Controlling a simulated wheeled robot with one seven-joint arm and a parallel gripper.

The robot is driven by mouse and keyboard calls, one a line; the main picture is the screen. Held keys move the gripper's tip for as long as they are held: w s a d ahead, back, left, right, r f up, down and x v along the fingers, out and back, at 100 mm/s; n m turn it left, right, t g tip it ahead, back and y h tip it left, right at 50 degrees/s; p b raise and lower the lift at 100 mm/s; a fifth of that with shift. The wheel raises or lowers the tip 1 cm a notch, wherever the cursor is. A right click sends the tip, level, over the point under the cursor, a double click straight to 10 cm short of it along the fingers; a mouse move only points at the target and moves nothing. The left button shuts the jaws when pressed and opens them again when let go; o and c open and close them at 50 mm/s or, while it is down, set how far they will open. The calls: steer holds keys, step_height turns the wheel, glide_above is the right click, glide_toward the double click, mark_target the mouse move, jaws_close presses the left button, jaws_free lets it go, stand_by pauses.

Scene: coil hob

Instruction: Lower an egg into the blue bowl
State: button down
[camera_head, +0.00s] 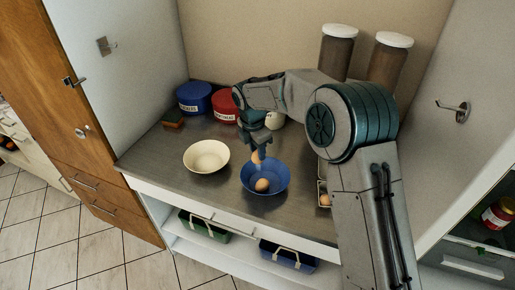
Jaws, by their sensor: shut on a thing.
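A blue bowl (249,179) stands on the metal counter. One brown egg (262,185) lies in it, towards its front. My gripper (257,152) points down over the back of the bowl and is shut on a second egg (256,158). This held egg shows below the fingers, near the bowl's far rim. I cannot tell its exact height over the bowl. Another egg (325,199) sits in a carton (322,184) to the right, partly hidden behind my arm.
A cream bowl (206,157) stands left of the blue bowl. Blue (194,98) and red (226,105) canisters and a sponge (173,119) are at the back left. Two white-lidded jars (338,50) stand behind my arm. The counter's front left is clear.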

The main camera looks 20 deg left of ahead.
mark_target(256, 152)
steer(key=shift+f+b, duration=0.95)
steer(key=shift+f, duration=0.95)
steer(key=shift+f+b, duration=1.05)
steer(key=shift+f, duration=0.75)
steer(key=c, duration=0.9)
jaws_free()
steer(key=shift+c, duration=0.2)
steer(key=shift+r, duration=0.1)
